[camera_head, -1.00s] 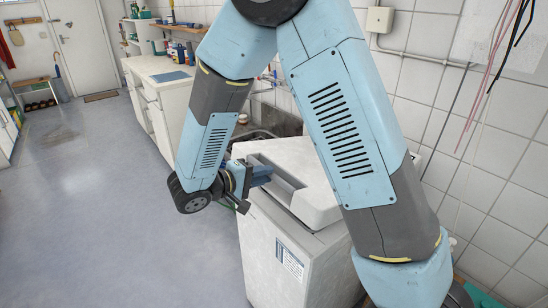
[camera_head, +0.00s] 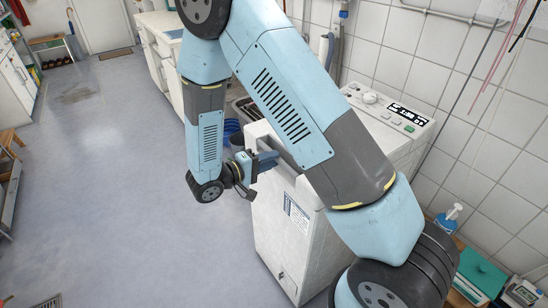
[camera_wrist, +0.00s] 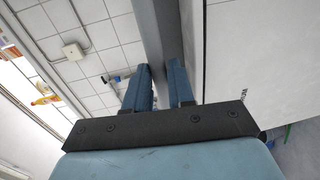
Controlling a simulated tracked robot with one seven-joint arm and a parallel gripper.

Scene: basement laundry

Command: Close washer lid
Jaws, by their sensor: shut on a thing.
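The white top-loading washer (camera_head: 272,222) stands in the middle of the head view, partly behind my arm. Its lid (camera_head: 262,136) shows only at the left front, low over the body; my arm hides the rest. I cannot tell whether the lid lies fully flat. My gripper (camera_head: 268,160) is at the lid's front edge, beside the grey recess. In the wrist view, my gripper (camera_wrist: 160,82) has its two blue fingers on either side of a grey strip of the lid (camera_wrist: 150,35) and is shut on it.
A blue bucket (camera_head: 231,130) is behind the washer on the left.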

